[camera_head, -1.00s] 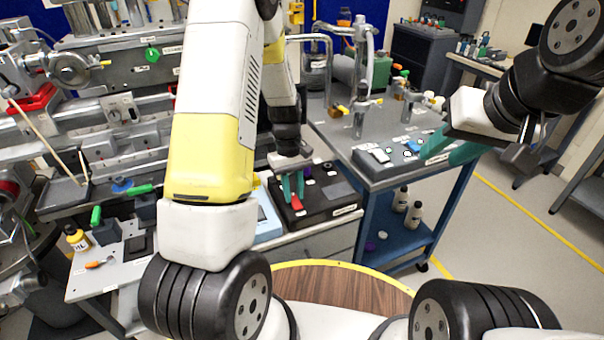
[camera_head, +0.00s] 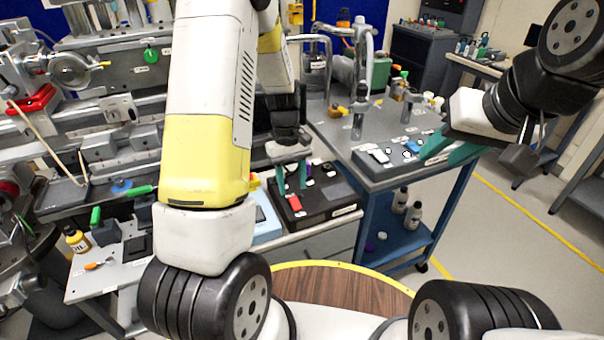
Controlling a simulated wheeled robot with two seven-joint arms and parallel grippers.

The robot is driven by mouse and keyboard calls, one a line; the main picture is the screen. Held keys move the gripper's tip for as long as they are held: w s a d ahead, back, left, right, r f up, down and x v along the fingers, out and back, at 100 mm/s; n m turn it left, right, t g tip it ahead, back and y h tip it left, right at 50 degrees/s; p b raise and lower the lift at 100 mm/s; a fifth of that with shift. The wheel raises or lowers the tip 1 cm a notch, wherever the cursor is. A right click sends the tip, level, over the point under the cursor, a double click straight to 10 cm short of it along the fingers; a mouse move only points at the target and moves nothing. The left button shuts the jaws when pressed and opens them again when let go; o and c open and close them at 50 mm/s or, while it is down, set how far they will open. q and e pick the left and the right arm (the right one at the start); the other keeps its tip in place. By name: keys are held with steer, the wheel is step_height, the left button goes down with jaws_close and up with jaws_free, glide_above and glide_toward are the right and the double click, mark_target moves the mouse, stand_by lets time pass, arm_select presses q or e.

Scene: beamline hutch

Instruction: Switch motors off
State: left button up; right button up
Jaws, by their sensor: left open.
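A black control box (camera_head: 318,205) with a red switch (camera_head: 294,203) and several small knobs sits on the grey bench in the middle of the head view. My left gripper (camera_head: 292,185) points down over this box, its teal fingers apart and just behind the red switch. I cannot tell whether a finger touches the box. My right gripper (camera_head: 440,155) is at the right, above the cart, with teal fingers; its jaw gap is not clear from this angle.
A blue-framed cart (camera_head: 345,165) with a grey top carries bottles, pipework and a small panel. A light blue device (camera_head: 266,222) lies left of the box. An oil bottle (camera_head: 76,239) stands at left. A round wooden top (camera_head: 340,290) is in front.

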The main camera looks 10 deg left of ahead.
arm_select(q)
steer(key=shift+w+a+r, duration=0.1)
steer(key=shift+w+r, duration=0.1)
steer(key=shift+r, duration=0.9)
steer(key=shift+w+a+r, duration=0.1)
steer(key=shift+w+r, duration=0.05)
steer(key=shift+r, duration=0.95)
steer(key=s+d+r+m+t+h, duration=0.1)
steer(key=s+r+m+t, duration=0.6)
steer(key=s+r, duration=1.2)
step_height(320, 180, up, 3)
steer(key=shift+r+t, duration=0.1)
steer(key=shift+t, duration=0.3)
